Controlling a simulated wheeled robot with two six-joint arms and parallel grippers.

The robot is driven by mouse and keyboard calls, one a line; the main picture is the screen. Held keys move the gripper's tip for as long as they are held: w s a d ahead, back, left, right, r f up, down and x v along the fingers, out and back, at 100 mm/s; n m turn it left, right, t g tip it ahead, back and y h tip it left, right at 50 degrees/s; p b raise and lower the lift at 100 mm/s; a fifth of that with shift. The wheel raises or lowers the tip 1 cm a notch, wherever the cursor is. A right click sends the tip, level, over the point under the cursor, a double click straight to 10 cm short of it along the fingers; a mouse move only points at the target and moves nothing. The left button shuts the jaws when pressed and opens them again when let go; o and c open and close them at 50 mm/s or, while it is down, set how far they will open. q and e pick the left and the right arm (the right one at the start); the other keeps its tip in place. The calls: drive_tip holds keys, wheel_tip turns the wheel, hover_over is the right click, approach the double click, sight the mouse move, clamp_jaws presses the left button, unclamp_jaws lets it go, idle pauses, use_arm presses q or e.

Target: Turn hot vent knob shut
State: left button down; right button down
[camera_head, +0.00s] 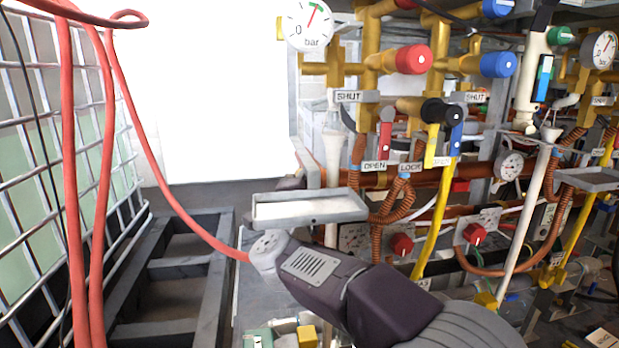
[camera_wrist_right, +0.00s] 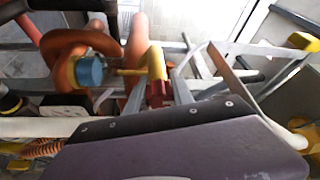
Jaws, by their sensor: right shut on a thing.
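I cannot tell which knob is the hot vent knob. In the head view a red round knob (camera_head: 414,59) sits on yellow pipework at the upper right, and two red knobs, one left (camera_head: 402,245) and one right (camera_head: 475,234), sit lower on panels. A red lever (camera_head: 385,142) hangs above an OPEN label. My right arm comes in from the lower right and ends by a grey tray. My right gripper's dark body (camera_wrist_right: 185,120) fills the bottom of the wrist view. My left gripper is out of view.
The grey tray (camera_head: 310,207) stands close above my right wrist. A red hose (camera_head: 190,215) runs down towards it from the upper left. A wire grid (camera_head: 40,130) stands at left. Blue knobs (camera_head: 498,64) and yellow pipes crowd the right.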

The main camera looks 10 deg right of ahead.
idle(0.4)
drive_tip(key=c, duration=1.4)
unclamp_jaws()
drive_tip(key=shift+f, duration=0.1)
